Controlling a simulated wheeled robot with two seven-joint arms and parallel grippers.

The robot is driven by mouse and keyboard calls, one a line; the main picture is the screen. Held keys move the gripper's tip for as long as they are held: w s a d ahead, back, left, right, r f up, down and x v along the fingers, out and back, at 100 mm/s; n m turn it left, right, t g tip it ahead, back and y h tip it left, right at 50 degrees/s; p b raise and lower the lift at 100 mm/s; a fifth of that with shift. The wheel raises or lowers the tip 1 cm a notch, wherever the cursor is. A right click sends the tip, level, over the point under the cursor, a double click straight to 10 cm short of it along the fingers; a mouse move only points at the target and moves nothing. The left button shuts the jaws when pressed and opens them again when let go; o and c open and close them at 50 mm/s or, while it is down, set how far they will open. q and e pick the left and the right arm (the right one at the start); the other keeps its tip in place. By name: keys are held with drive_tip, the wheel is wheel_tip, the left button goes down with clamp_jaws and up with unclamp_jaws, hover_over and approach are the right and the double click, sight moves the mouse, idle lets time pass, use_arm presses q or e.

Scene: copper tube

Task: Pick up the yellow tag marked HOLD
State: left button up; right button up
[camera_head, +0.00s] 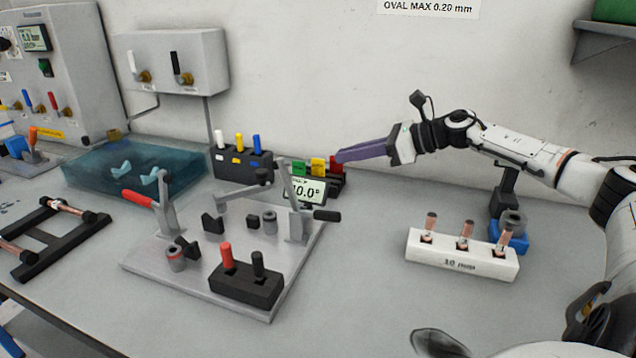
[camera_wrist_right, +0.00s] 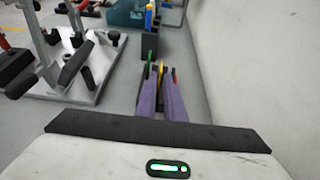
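The yellow tag (camera_head: 318,164) stands in a small black rack between a green tag (camera_head: 299,167) and a red tag (camera_head: 336,163). Its lettering is too small to read. My right gripper (camera_head: 340,157) reaches in from the right with purple fingers, its tips just right of the yellow tag and near the top of the red one. In the right wrist view, the fingers (camera_wrist_right: 161,85) are parted, with the yellow tag (camera_wrist_right: 161,73) showing in line with the gap, green to the left and red to the right. No contact is visible. My left gripper is out of view.
A black block (camera_head: 238,164) with white, yellow and blue handles stands left of the rack. A fixture plate (camera_head: 150,255) with lever clamps and a display (camera_head: 304,192) lies in front. A white tube holder (camera_head: 462,262) stands right. The wall is close behind.

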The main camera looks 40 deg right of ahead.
sight(331, 156)
drive_tip(key=shift+w+f, duration=0.1)
drive_tip(key=shift+w, duration=0.05)
drive_tip(key=p+x, duration=0.2)
drive_tip(key=x, duration=0.2)
drive_tip(key=shift+w+a, duration=0.1)
drive_tip(key=shift+w, duration=0.15)
drive_tip(key=shift+w+a+f, duration=0.15)
drive_tip(key=shift+w, duration=0.15)
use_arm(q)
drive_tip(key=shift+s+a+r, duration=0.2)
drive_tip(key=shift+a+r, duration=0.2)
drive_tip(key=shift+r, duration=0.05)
use_arm(e)
clamp_jaws()
